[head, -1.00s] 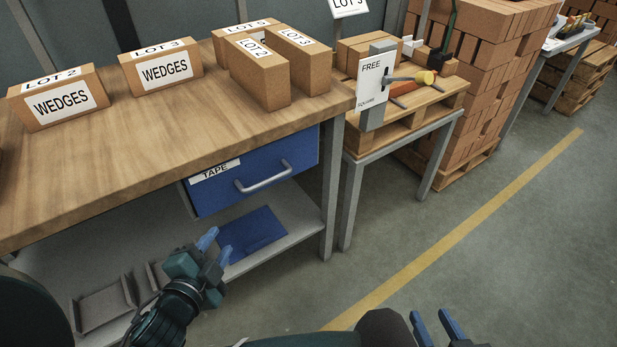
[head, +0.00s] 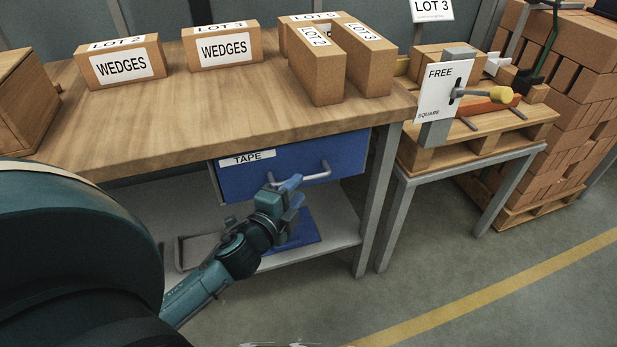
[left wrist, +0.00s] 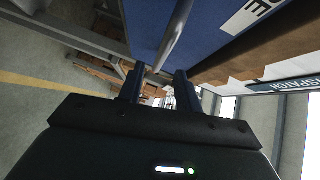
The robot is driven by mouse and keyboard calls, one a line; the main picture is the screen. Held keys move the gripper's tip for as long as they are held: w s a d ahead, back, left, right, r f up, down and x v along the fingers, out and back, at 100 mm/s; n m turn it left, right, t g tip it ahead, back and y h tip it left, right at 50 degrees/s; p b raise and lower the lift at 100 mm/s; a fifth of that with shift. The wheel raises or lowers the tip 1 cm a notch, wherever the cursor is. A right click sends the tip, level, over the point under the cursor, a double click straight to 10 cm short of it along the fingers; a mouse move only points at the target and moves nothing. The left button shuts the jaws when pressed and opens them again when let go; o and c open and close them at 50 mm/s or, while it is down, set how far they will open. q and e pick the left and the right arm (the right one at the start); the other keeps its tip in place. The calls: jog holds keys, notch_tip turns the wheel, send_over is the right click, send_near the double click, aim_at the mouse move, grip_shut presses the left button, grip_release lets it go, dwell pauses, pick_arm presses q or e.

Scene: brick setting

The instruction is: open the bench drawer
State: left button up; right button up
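The bench drawer (head: 235,183) has a blue front with a TAPE label and sits under the wooden bench top; it looks closed. Its grey bar handle (head: 318,178) crosses the front. My right gripper is out of view.
The bench top (head: 200,110) carries several boxes labelled WEDGES and LOT. A lower shelf (head: 335,225) holds a blue panel and a grey tray. A bench leg (head: 377,200) and a side table with a pallet (head: 480,140) stand right. The floor in front is clear.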

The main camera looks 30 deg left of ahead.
aim_at(306, 180)
pick_arm(q)
jog(key=w, duration=0.6)
jog(key=shift+a+f, duration=0.15)
jog(key=shift+f, duration=0.25)
grip_shut()
